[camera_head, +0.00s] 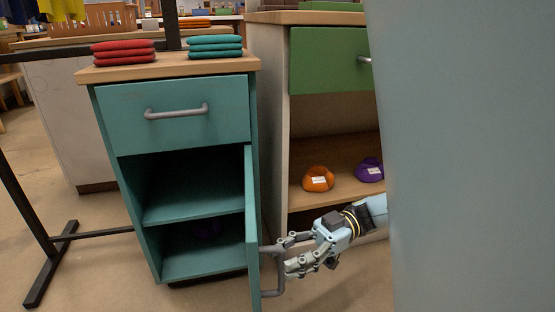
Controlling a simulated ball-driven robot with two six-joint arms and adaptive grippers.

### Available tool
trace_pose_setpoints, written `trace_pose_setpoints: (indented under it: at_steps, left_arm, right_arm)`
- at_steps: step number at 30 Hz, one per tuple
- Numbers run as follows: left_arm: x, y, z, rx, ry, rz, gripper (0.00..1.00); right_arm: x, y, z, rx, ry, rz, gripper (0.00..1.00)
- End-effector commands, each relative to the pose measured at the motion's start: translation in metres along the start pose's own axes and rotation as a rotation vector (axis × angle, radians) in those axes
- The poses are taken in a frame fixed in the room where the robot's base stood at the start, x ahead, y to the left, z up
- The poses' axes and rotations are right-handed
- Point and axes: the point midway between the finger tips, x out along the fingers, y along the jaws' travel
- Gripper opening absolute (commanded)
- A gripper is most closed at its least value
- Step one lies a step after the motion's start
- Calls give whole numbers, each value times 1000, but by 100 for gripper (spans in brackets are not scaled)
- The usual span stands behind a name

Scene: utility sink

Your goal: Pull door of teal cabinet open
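The teal cabinet (130,200) stands left of centre, with a shut drawer (178,112) at the top. Its lower compartment is exposed, with one shelf (195,205) inside. The teal door (252,230) is swung open on the right side and is seen nearly edge-on. A grey handle (271,293) is on the door's right-hand face. My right gripper (284,256) is at this handle, with its fingers spread around or beside the bar. Whether they clamp it is not clear. My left gripper is not in view.
Red cloths (123,52) and teal cloths (214,46) lie stacked on the cabinet top. A cabinet with a green drawer (325,60) stands close on the right, its shelf holding an orange item (318,178) and a purple item (369,169). A dark metal stand (50,262) is at left.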

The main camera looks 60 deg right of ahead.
Motion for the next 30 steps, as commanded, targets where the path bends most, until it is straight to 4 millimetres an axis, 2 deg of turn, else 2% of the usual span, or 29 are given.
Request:
trace_pose_setpoints:
  at_steps: [6, 12, 18, 30]
  left_arm:
    - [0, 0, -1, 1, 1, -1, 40]
    - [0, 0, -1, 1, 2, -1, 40]
    - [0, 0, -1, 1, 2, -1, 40]
    - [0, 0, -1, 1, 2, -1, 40]
  right_arm:
    - [-52, 2, 0, 1, -4, 3, 36]
    - [-86, 2, 0, -1, -2, 3, 36]
    - [-100, 1, 0, -1, 0, 1, 36]
    - [-101, 1, 0, 0, 0, 0, 36]
